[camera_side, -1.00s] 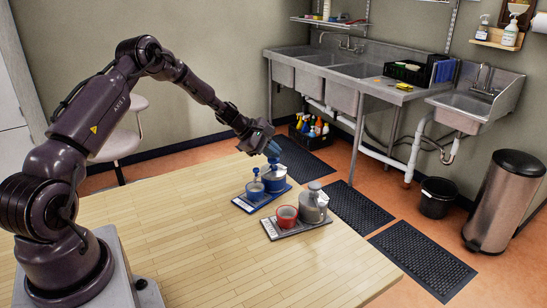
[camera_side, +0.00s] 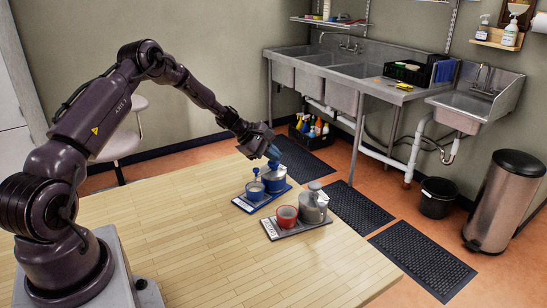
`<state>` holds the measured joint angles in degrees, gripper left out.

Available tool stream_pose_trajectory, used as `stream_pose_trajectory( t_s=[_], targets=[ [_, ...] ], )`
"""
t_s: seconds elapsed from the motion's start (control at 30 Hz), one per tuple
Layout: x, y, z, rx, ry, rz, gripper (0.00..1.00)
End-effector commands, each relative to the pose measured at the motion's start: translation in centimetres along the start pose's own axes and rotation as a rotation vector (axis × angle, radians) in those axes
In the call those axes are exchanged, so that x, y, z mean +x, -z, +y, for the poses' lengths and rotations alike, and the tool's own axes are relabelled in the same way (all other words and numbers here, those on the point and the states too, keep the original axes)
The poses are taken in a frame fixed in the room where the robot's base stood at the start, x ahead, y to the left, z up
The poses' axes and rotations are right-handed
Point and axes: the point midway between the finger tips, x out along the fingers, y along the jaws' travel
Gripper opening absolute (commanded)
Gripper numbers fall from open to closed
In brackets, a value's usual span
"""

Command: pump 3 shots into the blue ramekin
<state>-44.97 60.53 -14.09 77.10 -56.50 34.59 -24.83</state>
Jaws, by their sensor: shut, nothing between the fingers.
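The blue ramekin (camera_side: 255,191) stands on a dark blue tray (camera_side: 243,206) near the table's far edge. A blue pump dispenser (camera_side: 274,184) stands on the same tray, just behind and to the right of the ramekin. A small blue part, which looks like the spout, shows above the ramekin. My gripper (camera_side: 273,153) points down directly over the dispenser's top, with its bluish fingers shut and empty. The fingertips are at or very near the pump head; contact is too small to tell. The ramekin's contents cannot be seen.
A red ramekin (camera_side: 287,217) and a grey dispenser (camera_side: 313,208) stand on a grey tray (camera_side: 300,231), to the right and nearer. The wooden table (camera_side: 190,255) is clear in front and to the left. Sinks and a bin stand well beyond it.

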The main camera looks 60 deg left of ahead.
Motion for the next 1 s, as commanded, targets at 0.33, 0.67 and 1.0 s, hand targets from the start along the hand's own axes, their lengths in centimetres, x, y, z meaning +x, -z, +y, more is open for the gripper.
stream_pose_trajectory(
  t_s=[0.33,0.67,1.0],
  targets=[
    [-0.1,0.1,-0.1,-0.001,0.002,0.002,0.00],
    [-1.4,-0.9,0.9,-0.001,0.001,0.003,0.00],
    [-2.2,-1.5,1.5,-0.001,0.002,0.001,0.00]
  ],
)
